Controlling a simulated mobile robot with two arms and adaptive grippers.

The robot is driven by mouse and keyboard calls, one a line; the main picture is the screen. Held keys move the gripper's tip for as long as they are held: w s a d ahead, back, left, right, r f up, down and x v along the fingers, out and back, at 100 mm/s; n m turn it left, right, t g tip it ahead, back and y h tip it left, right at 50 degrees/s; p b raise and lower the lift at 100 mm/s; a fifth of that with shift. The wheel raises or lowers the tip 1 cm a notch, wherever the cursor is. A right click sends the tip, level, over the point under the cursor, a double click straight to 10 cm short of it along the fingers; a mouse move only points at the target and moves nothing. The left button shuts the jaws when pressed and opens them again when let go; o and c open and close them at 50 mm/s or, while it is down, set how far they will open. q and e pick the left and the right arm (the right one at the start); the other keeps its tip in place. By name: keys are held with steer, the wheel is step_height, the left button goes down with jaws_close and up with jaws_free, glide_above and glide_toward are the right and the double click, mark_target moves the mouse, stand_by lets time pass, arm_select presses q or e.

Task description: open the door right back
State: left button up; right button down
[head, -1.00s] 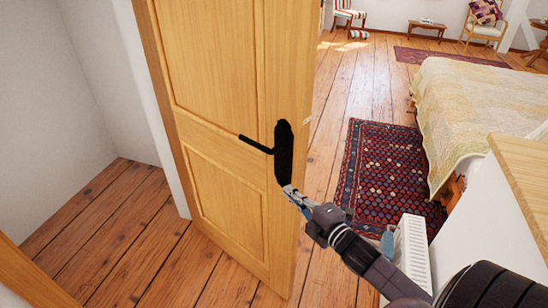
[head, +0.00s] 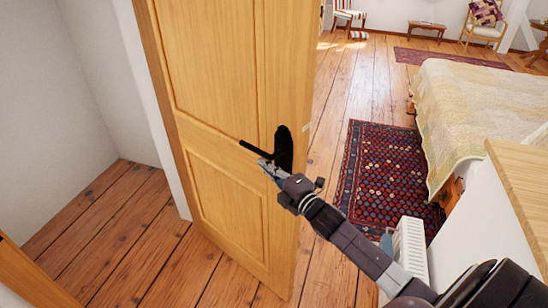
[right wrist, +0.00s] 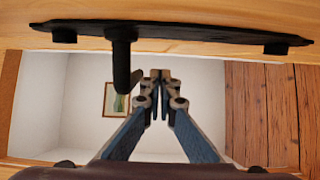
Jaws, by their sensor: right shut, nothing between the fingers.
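The wooden door (head: 222,65) stands partly open, with the bedroom visible past its right edge. Its black backplate (head: 284,143) carries a black lever handle (head: 252,147) that points left. My right gripper (head: 265,167) is shut and empty, its tips just below the lever in the head view, and it hides the lower part of the backplate. In the right wrist view, the backplate (right wrist: 200,33) runs along the top. The lever (right wrist: 122,65) sticks out beside the shut fingertips (right wrist: 160,76), apart from them. My left gripper is not in view.
A white radiator (head: 411,245) and a wooden-topped white unit (head: 520,175) stand close to my right arm. A bed (head: 475,105) and a patterned rug (head: 385,180) lie beyond. Bare plank floor (head: 110,220) is clear left of the door.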

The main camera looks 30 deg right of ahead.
steer(key=shift+w+d+p, duration=0.15)
steer(key=shift+w+d, duration=0.1)
steer(key=shift+d, duration=0.65)
steer(key=shift+w+d+p, duration=0.15)
steer(key=shift+w+d, duration=0.05)
steer(key=shift+d, duration=0.65)
